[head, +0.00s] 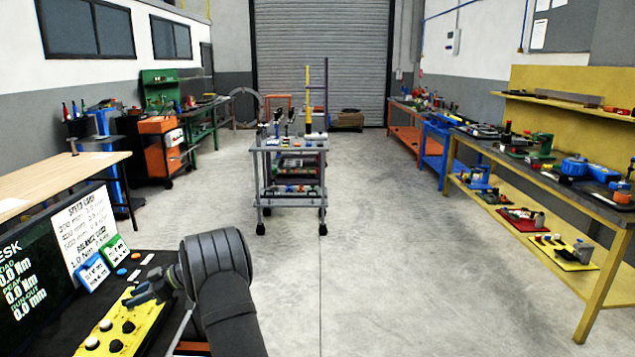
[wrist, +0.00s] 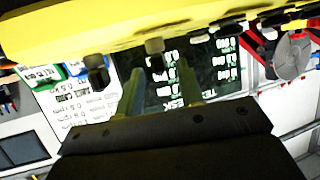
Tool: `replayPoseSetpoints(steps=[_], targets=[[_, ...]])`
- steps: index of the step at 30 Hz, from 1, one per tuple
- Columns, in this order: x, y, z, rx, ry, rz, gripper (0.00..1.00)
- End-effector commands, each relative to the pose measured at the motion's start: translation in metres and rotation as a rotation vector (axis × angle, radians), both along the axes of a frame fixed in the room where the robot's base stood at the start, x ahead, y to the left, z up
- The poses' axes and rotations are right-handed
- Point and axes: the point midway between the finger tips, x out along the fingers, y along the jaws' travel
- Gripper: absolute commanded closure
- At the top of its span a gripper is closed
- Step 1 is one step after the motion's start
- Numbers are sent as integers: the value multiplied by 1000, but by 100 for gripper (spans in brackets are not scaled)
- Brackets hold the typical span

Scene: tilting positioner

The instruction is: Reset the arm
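My gripper (head: 143,291) shows at the lower left of the head view, close above a yellow control panel (head: 92,330) with several dark and pale knobs. In the wrist view the panel (wrist: 60,35) runs along the top, upside down. My gripper (wrist: 160,67) shows there as two fingers standing apart with nothing between them. A grey-brown knob (wrist: 155,46) on the panel lies just beyond the gap, and a dark knob (wrist: 96,72) is to its left. I cannot tell whether a finger touches the panel.
A dark screen (head: 42,265), a white speed card (head: 85,232) and blue and green cards stand behind the panel. A grey cart (head: 290,147) stands mid-floor. Benches line both sides, including a yellow-legged one (head: 560,200) at right.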

Motion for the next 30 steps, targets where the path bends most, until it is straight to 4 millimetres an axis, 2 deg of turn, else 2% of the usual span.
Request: replayPoseSetpoints(steps=[5, 20, 23, 30], targets=[[-5, 16, -6, 0, -1, 1, 65], [-3, 13, -5, 0, -2, -14, 65], [-1, 7, -2, 1, -2, 1, 65], [10, -31, 14, 1, -3, -3, 65]])
